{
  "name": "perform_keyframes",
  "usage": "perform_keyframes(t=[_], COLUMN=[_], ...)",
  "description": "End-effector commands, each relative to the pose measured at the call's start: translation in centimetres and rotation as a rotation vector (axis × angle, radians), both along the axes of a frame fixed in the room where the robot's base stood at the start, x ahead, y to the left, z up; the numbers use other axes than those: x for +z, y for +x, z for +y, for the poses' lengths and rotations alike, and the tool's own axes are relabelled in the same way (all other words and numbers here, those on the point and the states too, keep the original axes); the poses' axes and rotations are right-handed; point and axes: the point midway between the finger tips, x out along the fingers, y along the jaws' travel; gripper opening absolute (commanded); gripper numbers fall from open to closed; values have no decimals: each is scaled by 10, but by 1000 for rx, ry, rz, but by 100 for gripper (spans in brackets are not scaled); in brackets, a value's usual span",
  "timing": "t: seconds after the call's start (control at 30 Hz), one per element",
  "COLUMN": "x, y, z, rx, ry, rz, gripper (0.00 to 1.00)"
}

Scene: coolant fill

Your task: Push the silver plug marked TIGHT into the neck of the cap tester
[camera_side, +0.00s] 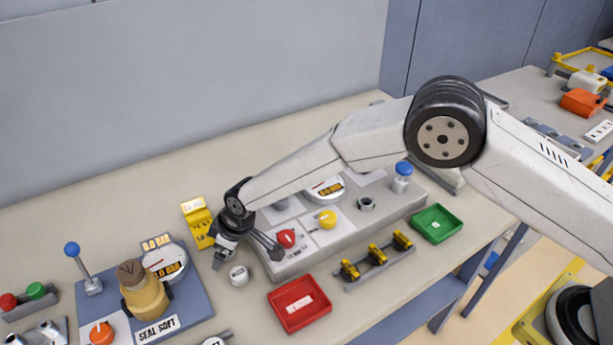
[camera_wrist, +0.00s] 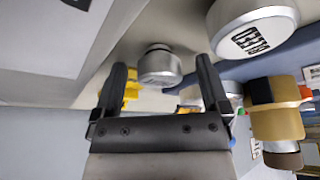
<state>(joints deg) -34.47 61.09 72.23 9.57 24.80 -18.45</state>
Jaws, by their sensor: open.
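A silver plug (camera_side: 238,273) stands on the bench just below my gripper (camera_side: 245,257). My gripper is open and empty, its fingers spread. In the wrist view a silver plug (camera_wrist: 160,66) shows between and beyond the two fingertips, apart from both. A larger-looking silver piece with a dark marking (camera_wrist: 252,25) is at the upper right there; the marking is unreadable. The blue-based tester (camera_side: 198,300) at the left has a brass neck (camera_side: 148,299) with a brown plug (camera_side: 131,272) in its top. It carries a SEAL SOFT label. I cannot read TIGHT anywhere.
A yellow block (camera_side: 198,222) stands behind my gripper. A grey panel (camera_side: 300,262) with red and yellow knobs is close on its right. A red tray (camera_side: 300,303), a rack of yellow clips (camera_side: 374,261) and a green tray (camera_side: 437,223) line the front. A blue-knobbed lever (camera_side: 72,249) is left.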

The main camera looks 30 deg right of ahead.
Motion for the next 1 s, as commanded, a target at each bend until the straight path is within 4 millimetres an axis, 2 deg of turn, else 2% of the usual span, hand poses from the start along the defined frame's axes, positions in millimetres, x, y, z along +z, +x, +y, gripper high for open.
perform_keyframes(t=[0.13, 0.17, 0.4, 0.47, 0.77, 1.0], x=[0, 0, 0, 0, 1, 12], y=[0, 0, 0, 0, 0, 0], z=[0, 0, 0, 0, 0, 0], rx=[0, 0, 0, 0, 0, 0], ry=[0, 0, 0, 0, 1, 1], rz=[0, 0, 0, 0, -1, -1], gripper=[96, 92, 16, 0, 0, 0])
